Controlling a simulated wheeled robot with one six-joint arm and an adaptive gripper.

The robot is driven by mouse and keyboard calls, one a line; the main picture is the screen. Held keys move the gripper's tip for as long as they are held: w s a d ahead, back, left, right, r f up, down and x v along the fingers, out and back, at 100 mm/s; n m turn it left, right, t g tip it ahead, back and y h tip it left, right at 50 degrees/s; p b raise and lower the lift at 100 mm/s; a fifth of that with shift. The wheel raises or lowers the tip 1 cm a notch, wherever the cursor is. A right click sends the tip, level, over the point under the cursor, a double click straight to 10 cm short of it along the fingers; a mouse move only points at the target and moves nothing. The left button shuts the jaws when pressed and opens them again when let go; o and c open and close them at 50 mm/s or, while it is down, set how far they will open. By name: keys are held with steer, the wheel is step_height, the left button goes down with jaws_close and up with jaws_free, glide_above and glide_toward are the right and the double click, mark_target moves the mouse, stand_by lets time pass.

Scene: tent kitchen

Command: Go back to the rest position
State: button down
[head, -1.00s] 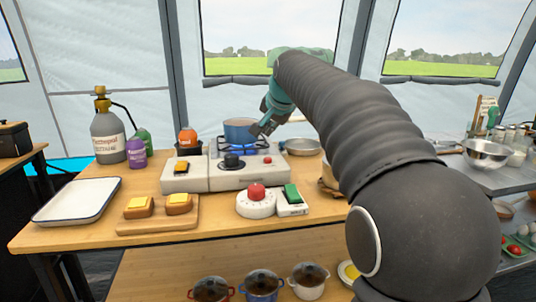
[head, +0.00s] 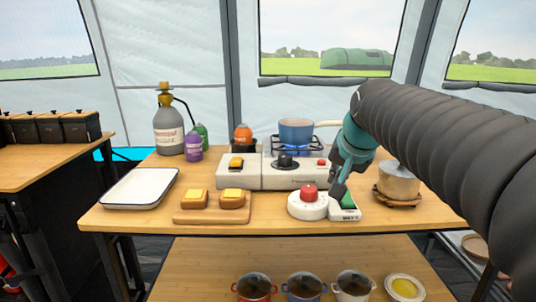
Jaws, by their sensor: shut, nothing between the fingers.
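My gripper (head: 339,190) hangs at the front right of the table, with its fingers pointing down just above or at the green switch (head: 348,201) on its small white base. I cannot tell whether it touches. It is shut and holds nothing. My arm reaches in from the right edge of the view. A round white timer with a red knob (head: 309,194) stands just left of the gripper.
A blue pot (head: 296,132) stands on the stove (head: 262,172) over a blue flame. A beige pot (head: 398,180) stands right of the gripper. Toast on a board (head: 212,215), a white tray (head: 139,189) and bottles (head: 194,146) stand left. Lidded pots (head: 304,286) stand below.

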steer(key=s+f+n+g, duration=0.1)
steer(key=s+f+n, duration=0.1)
steer(key=s+f, duration=0.7)
steer(key=s+f+n+g, duration=0.1)
steer(key=s+f+n, duration=0.1)
steer(key=s+f, duration=0.7)
steer(key=s, duration=0.6)
steer(key=shift+d+n+h, duration=0.15)
steer(key=shift+n+h, duration=0.15)
steer(key=shift+n, duration=0.1)
steer(key=shift+f, duration=0.1)
